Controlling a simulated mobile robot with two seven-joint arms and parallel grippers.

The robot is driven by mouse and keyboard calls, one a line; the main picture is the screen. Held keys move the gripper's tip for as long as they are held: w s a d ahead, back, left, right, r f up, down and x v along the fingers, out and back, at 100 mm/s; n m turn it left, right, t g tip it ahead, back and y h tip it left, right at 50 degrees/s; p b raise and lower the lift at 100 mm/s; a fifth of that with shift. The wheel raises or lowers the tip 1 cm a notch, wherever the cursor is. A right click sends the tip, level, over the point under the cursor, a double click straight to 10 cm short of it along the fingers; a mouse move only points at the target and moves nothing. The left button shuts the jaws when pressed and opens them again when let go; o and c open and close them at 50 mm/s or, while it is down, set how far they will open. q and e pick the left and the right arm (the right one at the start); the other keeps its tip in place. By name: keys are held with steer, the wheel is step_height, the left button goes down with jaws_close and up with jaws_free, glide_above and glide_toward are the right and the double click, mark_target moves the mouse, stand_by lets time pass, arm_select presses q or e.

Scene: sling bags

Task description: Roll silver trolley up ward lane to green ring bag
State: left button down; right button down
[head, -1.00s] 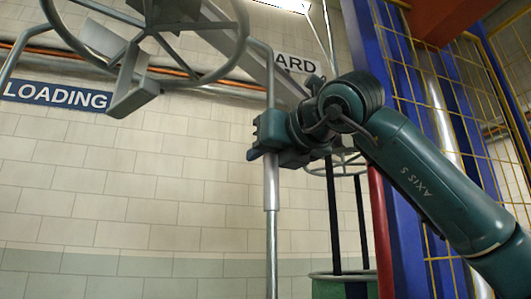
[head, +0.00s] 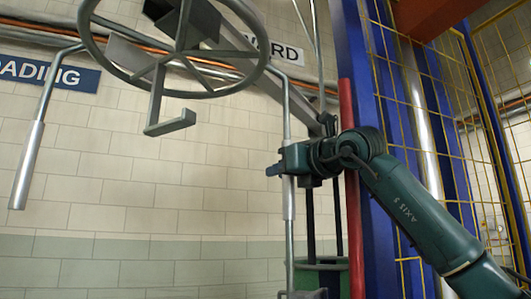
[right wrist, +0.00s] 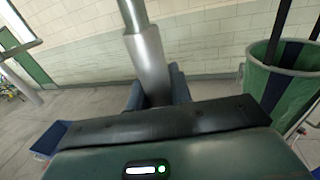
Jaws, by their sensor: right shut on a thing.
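The silver trolley hangs overhead, a grey ring frame (head: 262,62) with a silver drop bar on each side. My right gripper (head: 284,170) is shut around the right drop bar (head: 288,208), which is upright. The bar (right wrist: 150,60) also shows in the right wrist view, running up from between the fingers. The left drop bar (head: 28,165) hangs free. The green bag (head: 335,284) hangs on black straps just right of the gripped bar; my arm hides its upper part. It also shows at the right of the right wrist view (right wrist: 287,95). My left gripper is out of view.
A WARD sign (head: 278,45) and a cut-off LOADING sign (head: 48,73) are on the tiled wall. A red post (head: 355,225), blue uprights (head: 372,130) and a yellow mesh fence (head: 450,110) stand to the right.

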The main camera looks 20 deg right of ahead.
steer(key=shift+w+d, duration=0.1)
steer(key=shift+d, duration=0.1)
steer(key=c, duration=1.3)
jaws_free()
steer(key=shift+o, duration=0.2)
steer(key=b+v, duration=0.3)
steer(key=v, duration=1)
